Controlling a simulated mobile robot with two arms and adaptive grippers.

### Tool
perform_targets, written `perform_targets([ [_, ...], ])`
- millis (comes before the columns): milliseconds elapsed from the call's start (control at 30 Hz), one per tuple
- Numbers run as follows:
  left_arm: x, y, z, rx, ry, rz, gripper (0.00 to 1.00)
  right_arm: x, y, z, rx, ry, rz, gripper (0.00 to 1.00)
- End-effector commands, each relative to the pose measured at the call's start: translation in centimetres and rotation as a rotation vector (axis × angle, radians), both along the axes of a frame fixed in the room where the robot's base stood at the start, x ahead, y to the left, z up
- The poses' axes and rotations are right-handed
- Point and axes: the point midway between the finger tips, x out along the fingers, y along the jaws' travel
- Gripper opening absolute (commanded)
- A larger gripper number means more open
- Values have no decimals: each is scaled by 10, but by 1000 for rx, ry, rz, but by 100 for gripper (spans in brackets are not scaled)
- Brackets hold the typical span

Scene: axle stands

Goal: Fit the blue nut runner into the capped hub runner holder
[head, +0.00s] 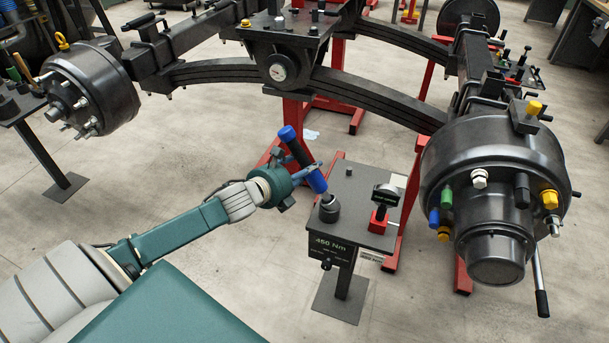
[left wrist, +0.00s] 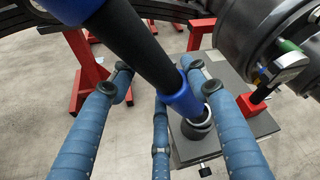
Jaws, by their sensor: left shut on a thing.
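The blue nut runner (head: 304,160) is a black tube with a blue top end and a blue lower collar. My left gripper (head: 308,172) is shut on it and holds it tilted, top leaning left. The runner holder is a dark round cup (head: 329,209) on the small grey stand marked 450 Nm, beside the capped hub (head: 495,180). In the left wrist view, the runner (left wrist: 140,50) slants down to the cup (left wrist: 198,128). Its lower end is at the cup's mouth; I cannot tell whether it is inside. My right gripper is not in view.
A red-based black tool (head: 381,208) stands on the same stand top (head: 355,185), right of the cup. The hub carries coloured caps and a lever (head: 539,280). Another hub (head: 90,90) sits at far left. Red axle stands (head: 295,130) are behind.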

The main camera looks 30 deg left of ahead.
Motion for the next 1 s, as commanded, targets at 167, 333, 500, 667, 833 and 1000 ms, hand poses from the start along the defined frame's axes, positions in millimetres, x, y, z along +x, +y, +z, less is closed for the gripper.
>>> perform_targets([
  [167, 5, -3, 55, -2, -28, -13, 0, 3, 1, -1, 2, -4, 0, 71],
  [333, 4, -3, 101, 1, -24, -11, 0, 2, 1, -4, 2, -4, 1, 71],
  [500, 4, -2, 138, 1, -21, -9, 0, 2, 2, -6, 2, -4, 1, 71],
  [667, 3, -2, 160, -2, -19, -7, 0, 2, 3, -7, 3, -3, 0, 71],
  [833, 3, -2, 171, -5, -17, -6, 0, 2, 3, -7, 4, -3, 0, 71],
  [1000, 3, -2, 173, -5, -15, -6, 0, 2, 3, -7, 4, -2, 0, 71],
])
